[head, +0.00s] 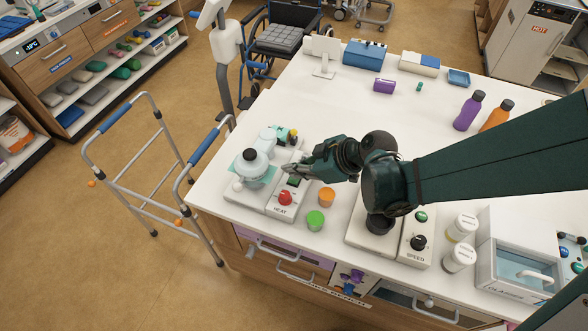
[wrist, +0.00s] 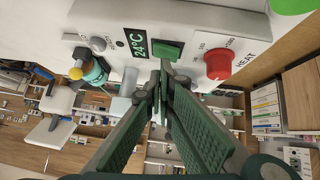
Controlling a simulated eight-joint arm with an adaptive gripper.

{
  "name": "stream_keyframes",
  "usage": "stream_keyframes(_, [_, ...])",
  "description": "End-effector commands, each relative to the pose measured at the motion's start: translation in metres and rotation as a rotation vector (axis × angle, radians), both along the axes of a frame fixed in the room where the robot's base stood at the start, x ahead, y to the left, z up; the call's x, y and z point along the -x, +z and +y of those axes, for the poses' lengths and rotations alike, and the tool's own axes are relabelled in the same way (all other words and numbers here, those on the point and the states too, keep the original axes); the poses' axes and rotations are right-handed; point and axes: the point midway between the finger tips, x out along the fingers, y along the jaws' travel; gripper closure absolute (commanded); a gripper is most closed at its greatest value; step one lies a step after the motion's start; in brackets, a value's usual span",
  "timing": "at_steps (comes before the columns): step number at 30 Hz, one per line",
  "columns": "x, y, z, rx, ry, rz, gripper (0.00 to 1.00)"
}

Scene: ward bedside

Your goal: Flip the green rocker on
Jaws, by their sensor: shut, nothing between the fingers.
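The green rocker (wrist: 168,50) is a small rectangular switch on the white HEAT panel, between the temperature display (wrist: 138,42) reading 24°C and the red knob (wrist: 217,64). It also shows in the head view (head: 293,181), behind the red knob. I cannot tell which way it is tilted. My gripper (wrist: 163,78) is shut and empty. In the wrist view its fingertips come together just below the rocker; I cannot tell whether they touch the panel. In the head view my gripper (head: 287,169) is just above the panel's far end.
A round glass vessel (head: 251,168) with a dark cap stands on the plate left of the panel. An orange cap (head: 327,197) and a green cap (head: 316,220) stand to its right. A second unit, marked SPEED (head: 414,248), is farther right. The table's middle is clear.

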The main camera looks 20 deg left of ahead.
Motion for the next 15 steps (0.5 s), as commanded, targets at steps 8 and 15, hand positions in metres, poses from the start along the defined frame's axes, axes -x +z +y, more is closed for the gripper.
stream_keyframes(8, [-0.003, 0.022, 0.000, 0.000, 0.000, 0.000, 1.00])
stream_keyframes(15, [-0.009, 0.046, -0.010, 0.000, -0.004, -0.001, 1.00])
